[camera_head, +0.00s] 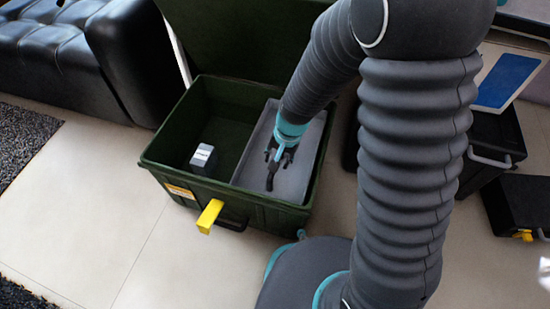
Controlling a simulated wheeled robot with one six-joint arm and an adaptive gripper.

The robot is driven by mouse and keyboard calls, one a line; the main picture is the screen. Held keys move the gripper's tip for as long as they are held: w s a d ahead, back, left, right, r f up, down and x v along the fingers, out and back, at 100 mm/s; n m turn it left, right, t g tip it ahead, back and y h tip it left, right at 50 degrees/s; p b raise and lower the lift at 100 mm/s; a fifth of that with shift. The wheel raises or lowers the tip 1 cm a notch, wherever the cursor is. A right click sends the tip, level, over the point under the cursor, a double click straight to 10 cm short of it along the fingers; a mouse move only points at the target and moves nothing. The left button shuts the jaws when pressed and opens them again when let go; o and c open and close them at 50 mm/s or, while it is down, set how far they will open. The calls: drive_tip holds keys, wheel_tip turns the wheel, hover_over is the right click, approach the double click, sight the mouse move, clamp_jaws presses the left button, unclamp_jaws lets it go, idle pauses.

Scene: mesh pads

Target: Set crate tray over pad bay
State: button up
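A dark green crate (168,171) stands open on the floor, its lid raised at the back. A grey tray (295,182) sits inside at the right part of the crate. The left part of the crate is open down to its floor, where a small grey and white box (202,157) lies. My gripper (272,178) points down at the tray, near its middle and left side. Whether its fingers are open, or touch or hold a part of the tray, is not clear.
A yellow latch (209,216) sticks out from the crate's front. A black padded seat (60,45) stands at the back left. Dark cases (493,135) stand at the right, one topped with a blue panel (507,80). Pale floor in front left is clear.

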wheel_tip(320, 180, up, 10)
drive_tip(key=d, duration=0.2)
drive_tip(key=shift+s+r, duration=0.15)
drive_tip(key=shift+r, duration=0.1)
drive_tip(key=shift+d, duration=0.1)
idle(0.3)
drive_tip(key=s+d+r+t+p, duration=0.1)
drive_tip(key=s+d+r+p, duration=0.2)
drive_tip(key=r, duration=0.5)
drive_tip(key=s+d+r+n+t+h+p, duration=0.1)
drive_tip(key=s+d+r+t+p, duration=0.1)
drive_tip(key=s+d+r, duration=0.4)
drive_tip(key=s+d+r+n+t+h+p, duration=0.1)
drive_tip(key=s+d+r+p, duration=0.3)
drive_tip(key=d+r, duration=0.4)
wheel_tip(320, 180, up, 4)
drive_tip(key=shift+s+d+f+t, duration=0.15)
drive_tip(key=shift+s+t, duration=0.25)
drive_tip(key=shift+t, duration=0.2)
